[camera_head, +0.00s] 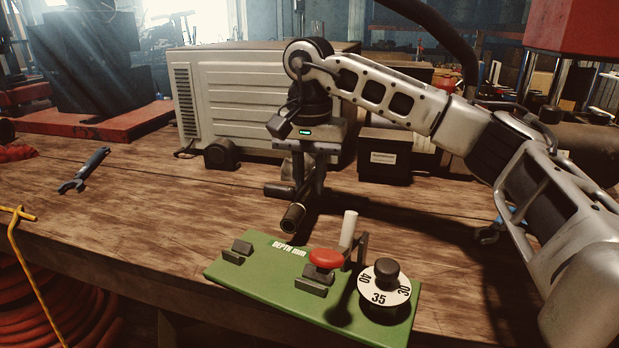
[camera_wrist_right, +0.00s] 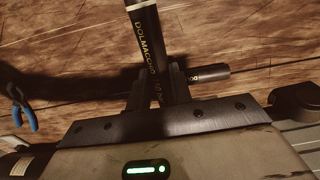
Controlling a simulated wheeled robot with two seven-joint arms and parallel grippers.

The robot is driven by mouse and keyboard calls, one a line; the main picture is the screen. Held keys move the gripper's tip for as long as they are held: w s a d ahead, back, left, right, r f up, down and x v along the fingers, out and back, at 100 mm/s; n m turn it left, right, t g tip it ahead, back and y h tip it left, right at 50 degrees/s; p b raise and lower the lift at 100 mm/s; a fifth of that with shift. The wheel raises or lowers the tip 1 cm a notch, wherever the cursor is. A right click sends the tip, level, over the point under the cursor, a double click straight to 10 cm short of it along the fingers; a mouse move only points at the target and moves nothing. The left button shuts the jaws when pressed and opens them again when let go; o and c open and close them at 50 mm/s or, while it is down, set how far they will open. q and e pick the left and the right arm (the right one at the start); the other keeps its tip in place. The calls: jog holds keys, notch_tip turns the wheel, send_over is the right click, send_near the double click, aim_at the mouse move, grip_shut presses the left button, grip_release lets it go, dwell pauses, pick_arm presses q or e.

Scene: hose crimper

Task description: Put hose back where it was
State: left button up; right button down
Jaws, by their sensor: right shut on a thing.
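My right gripper (camera_head: 308,185) is above the workbench, behind the green fixture, with its fingers pointing down. It is shut on a black hose (camera_head: 293,215), whose open end points toward the front. In the right wrist view this hose (camera_wrist_right: 147,45) carries pale lettering and runs upward from between the fingers (camera_wrist_right: 160,90). A second short black piece (camera_head: 276,191) sticks out to the left beside the fingers; it also shows in the wrist view (camera_wrist_right: 210,78). I cannot tell whether it lies on the bench or touches the held hose. My left gripper is not in view.
A green fixture (camera_head: 240,270) with a red knob (camera_head: 325,258), upright lever and numbered dial (camera_head: 379,299) stands at the front edge. A dark labelled box (camera_head: 384,160) and a ribbed cabinet (camera_head: 240,100) stand behind. The left bench is mostly clear.

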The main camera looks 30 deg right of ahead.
aim_at(309, 183)
jog(key=shift+f, duration=0.6)
jog(key=c, duration=1.3)
grip_release()
pick_arm(q)
jog(key=shift+f, duration=0.1)
pick_arm(e)
jog(key=shift+o, duration=0.2)
jog(key=shift+r, duration=0.6)
pick_arm(q)
jog(key=p, duration=0.1)
jog(key=r+p, duration=0.1)
jog(key=p, duration=0.1)
jog(key=shift+a+r, duration=0.15)
jog(key=shift+a, duration=0.1)
pick_arm(e)
notch_tip(309, 183, up, 12)
